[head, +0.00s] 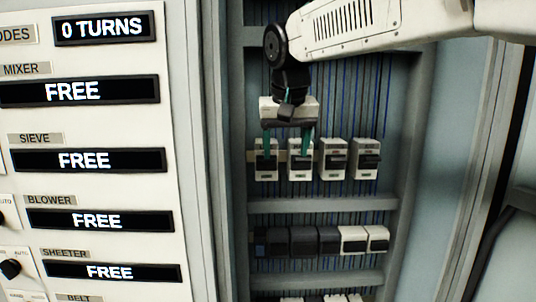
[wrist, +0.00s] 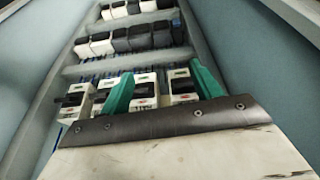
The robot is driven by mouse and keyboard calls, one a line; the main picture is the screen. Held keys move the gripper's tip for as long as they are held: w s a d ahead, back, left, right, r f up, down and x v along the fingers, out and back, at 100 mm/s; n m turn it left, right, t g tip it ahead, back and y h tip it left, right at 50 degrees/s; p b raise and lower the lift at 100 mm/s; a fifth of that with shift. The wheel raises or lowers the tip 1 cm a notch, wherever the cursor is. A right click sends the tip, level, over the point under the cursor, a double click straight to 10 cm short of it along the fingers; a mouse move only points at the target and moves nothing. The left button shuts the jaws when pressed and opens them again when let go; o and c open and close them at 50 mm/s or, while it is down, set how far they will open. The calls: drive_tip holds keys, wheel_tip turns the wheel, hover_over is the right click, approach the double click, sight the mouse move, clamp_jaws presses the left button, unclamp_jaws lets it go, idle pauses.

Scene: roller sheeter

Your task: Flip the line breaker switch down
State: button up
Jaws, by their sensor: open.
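Several white breakers with dark switch levers sit in the upper row of the open cabinet: a far-left one (head: 266,172), a second (head: 301,173), a third (head: 333,158) and a far-right one (head: 366,158). Their labels are too small to read, so I cannot tell which is the line breaker. My gripper (head: 287,150) is in front of the two left breakers, its green fingers spread and empty. In the wrist view my gripper (wrist: 162,90) has two breakers (wrist: 145,90) (wrist: 181,86) between or behind its fingers. Contact and exact lever positions cannot be told.
A lower row of dark and white modules (head: 316,241) sits below a grey rail (head: 320,205). A control panel (head: 100,125) with displays stands on the left. The cabinet side wall (head: 440,150) is on the right. Blue wires run behind the breakers.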

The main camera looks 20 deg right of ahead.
approach(267, 161)
drive_tip(key=shift+m+t, duration=0.3)
drive_tip(key=shift+m, duration=0.1)
drive_tip(key=x, duration=0.8)
drive_tip(key=shift+w+d, duration=0.1)
drive_tip(key=shift+w, duration=0.1)
drive_tip(key=c, duration=1)
